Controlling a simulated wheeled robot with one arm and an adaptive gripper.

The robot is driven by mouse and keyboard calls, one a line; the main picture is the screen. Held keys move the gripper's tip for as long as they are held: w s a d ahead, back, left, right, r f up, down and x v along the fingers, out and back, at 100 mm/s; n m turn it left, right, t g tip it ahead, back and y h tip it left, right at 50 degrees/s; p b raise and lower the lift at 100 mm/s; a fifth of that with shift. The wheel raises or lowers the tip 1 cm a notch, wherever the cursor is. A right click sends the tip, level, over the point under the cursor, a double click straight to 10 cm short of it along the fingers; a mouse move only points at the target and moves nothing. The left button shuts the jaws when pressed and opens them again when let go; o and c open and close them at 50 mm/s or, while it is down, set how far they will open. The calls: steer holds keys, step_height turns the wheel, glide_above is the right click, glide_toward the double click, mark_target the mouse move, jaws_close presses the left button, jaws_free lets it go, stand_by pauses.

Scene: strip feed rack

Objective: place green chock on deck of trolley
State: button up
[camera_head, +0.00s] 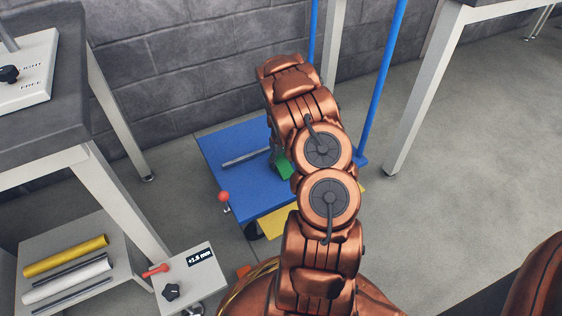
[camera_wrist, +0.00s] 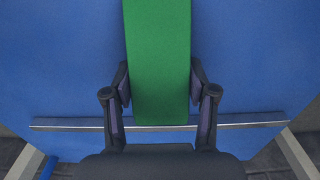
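The green chock (camera_wrist: 160,60) lies between the two fingers of my gripper (camera_wrist: 160,88) in the wrist view, with the finger pads against its sides. In the head view, part of the green chock (camera_head: 284,168) shows beside my arm, over the blue deck of the trolley (camera_head: 225,150). My arm hides the rest of the chock and most of the gripper there. The blue deck (camera_wrist: 60,60) fills the background of the wrist view. I cannot tell whether the chock touches the deck or is just above it.
A grey metal strip (camera_head: 245,158) runs across the deck. A red knob (camera_head: 224,196) stands at the deck's left edge, and blue posts (camera_head: 385,75) rise behind. A shelf with yellow and white rolls (camera_head: 65,256) and a panel marked +1.5 mm (camera_head: 190,280) are at lower left. Floor at right is clear.

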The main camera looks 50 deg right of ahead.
mark_target(281, 160)
steer(key=o, duration=0.4)
steer(key=shift+r, duration=0.15)
step_height(281, 160, up, 11)
steer(key=p, duration=0.4)
steer(key=s+a+r+g, duration=0.1)
steer(key=s+a+r, duration=0.1)
steer(key=a+r, duration=0.95)
steer(key=s+a+r+n, duration=0.1)
steer(key=s+a+r, duration=0.25)
steer(key=a, duration=0.25)
steer(key=s+a+r, duration=0.3)
steer(key=s+a, duration=0.1)
steer(key=a, duration=0.3)
steer(key=s+a+r+n+g, duration=0.1)
steer(key=s+a, duration=0.3)
steer(key=s, duration=0.3)
steer(key=s+a+r+n+g, duration=0.1)
steer(key=s+a+r, duration=0.1)
steer(key=s+a, duration=0.3)
steer(key=s+a+r, duration=0.2)
steer(key=s+a, duration=0.3)
steer(key=s, duration=0.3)
steer(key=shift+s+a+r+n+g, duration=0.1)
steer(key=shift+s+n+g, duration=0.25)
steer(key=shift+n+g, duration=0.05)
